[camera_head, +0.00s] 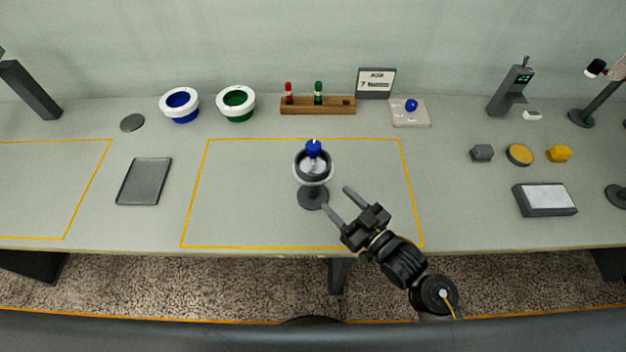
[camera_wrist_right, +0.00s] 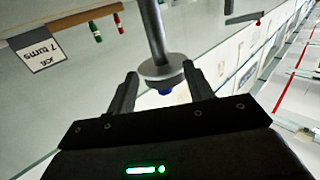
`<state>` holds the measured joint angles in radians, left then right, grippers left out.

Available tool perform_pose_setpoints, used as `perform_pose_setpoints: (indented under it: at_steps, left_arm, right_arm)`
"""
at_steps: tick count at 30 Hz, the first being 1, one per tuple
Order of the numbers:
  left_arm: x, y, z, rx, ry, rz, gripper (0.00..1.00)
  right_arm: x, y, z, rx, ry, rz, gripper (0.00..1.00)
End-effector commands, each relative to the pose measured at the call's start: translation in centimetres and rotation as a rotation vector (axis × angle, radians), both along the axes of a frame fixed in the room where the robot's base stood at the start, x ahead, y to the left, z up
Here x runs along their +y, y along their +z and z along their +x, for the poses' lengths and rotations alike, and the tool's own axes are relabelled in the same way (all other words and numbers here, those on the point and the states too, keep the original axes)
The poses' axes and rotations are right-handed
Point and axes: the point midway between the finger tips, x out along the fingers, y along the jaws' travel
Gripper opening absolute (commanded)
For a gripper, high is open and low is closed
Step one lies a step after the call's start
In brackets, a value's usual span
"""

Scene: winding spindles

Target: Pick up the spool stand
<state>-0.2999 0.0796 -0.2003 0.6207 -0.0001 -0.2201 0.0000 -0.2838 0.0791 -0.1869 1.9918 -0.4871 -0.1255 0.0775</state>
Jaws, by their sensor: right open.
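The spool stand (camera_head: 312,196) stands upright inside the yellow outline on the table, with a dark round base, a ring-shaped bowl and a blue knob on top. My right gripper (camera_head: 334,197) is open and empty, just to the right of the stand's stem and base in the head view. In the right wrist view the stand (camera_wrist_right: 157,45) shows between and beyond the two fingers of the right gripper (camera_wrist_right: 162,82), its blue tip partly hidden. I cannot tell whether the fingers touch it. My left gripper does not show.
A wooden rack (camera_head: 330,110) holds a red and a green bobbin behind the stand. A blue-lined ring (camera_head: 165,103) and a green-lined ring (camera_head: 222,102) stand at the back left. A sign (camera_head: 376,96) and a pad (camera_head: 415,121) with a blue ball are at back right. A dark tray (camera_head: 144,182) lies left.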

Motion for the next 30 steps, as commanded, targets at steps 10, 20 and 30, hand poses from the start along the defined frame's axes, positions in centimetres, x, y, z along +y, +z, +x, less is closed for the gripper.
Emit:
perform_pose_setpoints:
  at_steps: [10,20,30]
  left_arm:
    - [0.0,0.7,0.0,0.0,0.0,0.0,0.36]
    - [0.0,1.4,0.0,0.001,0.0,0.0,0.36]
    - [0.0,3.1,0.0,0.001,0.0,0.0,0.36]
  right_arm:
    - [1.7,0.6,1.7,-0.018,0.011,0.02,0.52]
    - [3.8,0.3,4.3,-0.017,0.012,0.018,0.52]
    - [5.3,0.3,6.8,-0.015,0.011,0.018,0.52]
